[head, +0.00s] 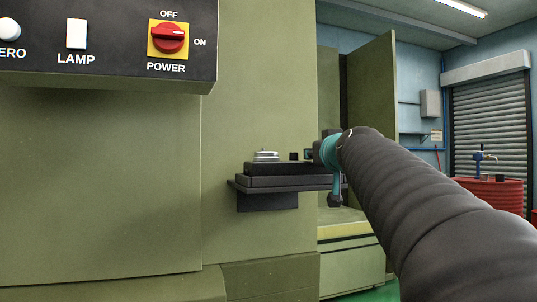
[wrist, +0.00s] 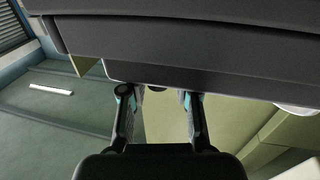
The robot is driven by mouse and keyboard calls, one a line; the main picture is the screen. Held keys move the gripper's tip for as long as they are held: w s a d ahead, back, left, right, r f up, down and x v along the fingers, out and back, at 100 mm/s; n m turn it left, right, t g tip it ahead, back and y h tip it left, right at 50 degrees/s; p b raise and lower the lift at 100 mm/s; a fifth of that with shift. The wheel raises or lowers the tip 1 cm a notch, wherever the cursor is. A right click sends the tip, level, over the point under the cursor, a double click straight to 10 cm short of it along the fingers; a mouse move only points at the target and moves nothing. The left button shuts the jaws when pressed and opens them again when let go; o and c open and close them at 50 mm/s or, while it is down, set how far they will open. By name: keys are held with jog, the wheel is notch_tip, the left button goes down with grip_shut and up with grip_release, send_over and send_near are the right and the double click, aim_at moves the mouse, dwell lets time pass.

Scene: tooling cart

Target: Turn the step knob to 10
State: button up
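No knob marked STEP and no number 10 can be read in either view. A silver round stepped piece (head: 265,156) sits on a dark shelf (head: 262,182) on the green machine; I cannot tell whether it is a knob. My gripper (head: 322,153) is at the right end of this shelf, partly hidden behind my own arm. In the wrist view my gripper (wrist: 159,95) has its two fingers apart, with nothing clearly held between them. The fingertips are close to the edge of a large dark surface, and a small pale part shows between them.
A dark panel at upper left carries a red POWER knob (head: 168,38), a white LAMP switch (head: 76,34) and a white ZERO button (head: 9,29). A small black block (head: 294,156) is on the shelf. A red drum (head: 492,193) stands at far right.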

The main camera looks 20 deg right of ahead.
jog(key=shift+o, duration=0.4)
jog(key=shift+s, duration=0.2)
jog(key=s+a, duration=0.2)
jog(key=s, duration=0.9)
jog(key=shift+s, duration=0.2)
jog(key=shift+a, duration=0.1)
